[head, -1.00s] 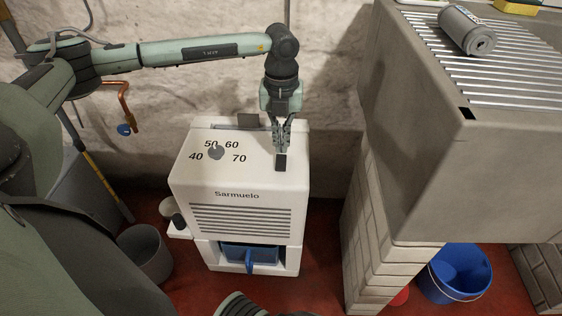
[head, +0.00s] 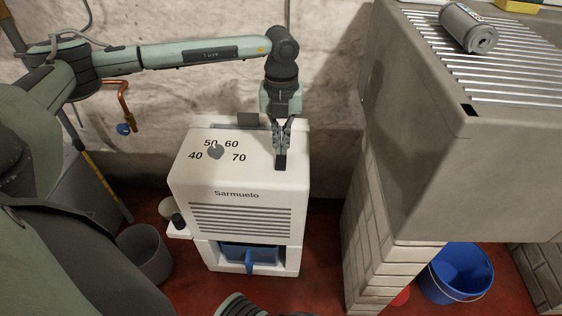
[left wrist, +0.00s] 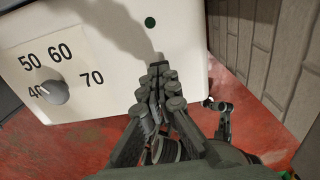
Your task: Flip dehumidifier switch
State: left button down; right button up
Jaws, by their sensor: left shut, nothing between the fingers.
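The white dehumidifier (head: 237,170), marked Sarmuelo, stands upright on the floor in the middle of the head view. A grey dial (head: 215,152) with the numbers 40 to 70 is on its top, and the dial also shows in the left wrist view (left wrist: 54,92). A small dark switch (head: 280,163) is at the right of the top. My left gripper (head: 281,152) points down at it, shut and empty, with fingertips at or just above the switch; contact cannot be told. In the left wrist view the fingers (left wrist: 158,70) hide the switch.
A grey sink block (head: 425,150) on brick legs stands to the right, with a can (head: 467,30) on its ribbed top. A blue bucket (head: 455,272) is below it. A grey bin (head: 146,252) stands left of the dehumidifier. A stone wall is close behind.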

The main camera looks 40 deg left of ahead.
pick_arm(q)
jog(key=shift+f+b, duration=0.55)
jog(key=shift+f, duration=0.3)
jog(key=shift+r, duration=0.15)
jog(key=shift+r+p, duration=2.5)
jog(key=shift+r, duration=0.9)
